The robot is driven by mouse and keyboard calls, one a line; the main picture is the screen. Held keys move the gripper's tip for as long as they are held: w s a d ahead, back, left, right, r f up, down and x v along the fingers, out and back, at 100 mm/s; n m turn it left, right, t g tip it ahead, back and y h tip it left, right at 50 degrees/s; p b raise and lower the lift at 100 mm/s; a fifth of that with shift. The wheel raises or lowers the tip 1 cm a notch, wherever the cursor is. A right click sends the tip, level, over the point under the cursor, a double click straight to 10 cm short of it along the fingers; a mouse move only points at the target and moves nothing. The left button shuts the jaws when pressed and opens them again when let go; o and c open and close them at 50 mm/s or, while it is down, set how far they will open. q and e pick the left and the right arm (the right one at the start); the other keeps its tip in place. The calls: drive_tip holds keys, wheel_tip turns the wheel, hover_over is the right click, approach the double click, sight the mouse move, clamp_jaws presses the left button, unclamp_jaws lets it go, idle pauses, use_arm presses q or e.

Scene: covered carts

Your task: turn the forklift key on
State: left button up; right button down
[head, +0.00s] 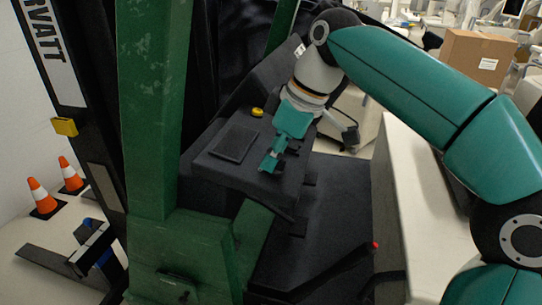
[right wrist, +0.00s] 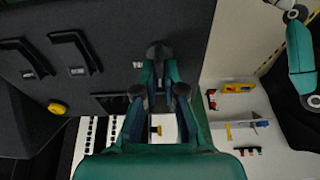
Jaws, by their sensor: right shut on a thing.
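The forklift's dark dashboard (head: 215,165) lies in the middle of the head view, behind a green mast post. My right gripper (head: 270,166) reaches down onto it from the upper right. In the right wrist view my right gripper (right wrist: 158,75) is shut on a small dark piece at the dashboard, which I take to be the forklift key (right wrist: 158,51). The fingers hide most of it, and its turn angle cannot be told. My left gripper is in neither view.
A yellow button (head: 257,112) sits on the dashboard left of my right gripper; it also shows in the right wrist view (right wrist: 57,108). Two dark levers (right wrist: 75,50) stand beside it. The green post (head: 155,100) rises at the left. A white cabinet (head: 395,190) stands right.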

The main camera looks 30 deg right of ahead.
drive_tip(key=m, duration=0.2)
drive_tip(key=m+p, duration=0.1)
drive_tip(key=m, duration=0.1)
drive_tip(key=m+h+p, duration=0.1)
drive_tip(key=m, duration=0.1)
drive_tip(key=shift+w+d+r+m, duration=0.1)
drive_tip(key=shift+d+m, duration=0.2)
drive_tip(key=shift+m, duration=0.1)
drive_tip(key=m, duration=0.1)
drive_tip(key=m+p, duration=0.1)
drive_tip(key=m, duration=0.1)
drive_tip(key=m+h+p, duration=0.1)
drive_tip(key=m, duration=0.1)
drive_tip(key=shift+d, duration=0.25)
drive_tip(key=c, duration=1.3)
unclamp_jaws()
drive_tip(key=v, duration=1.1)
drive_tip(key=shift+s+r, duration=0.25)
drive_tip(key=shift+r, duration=0.05)
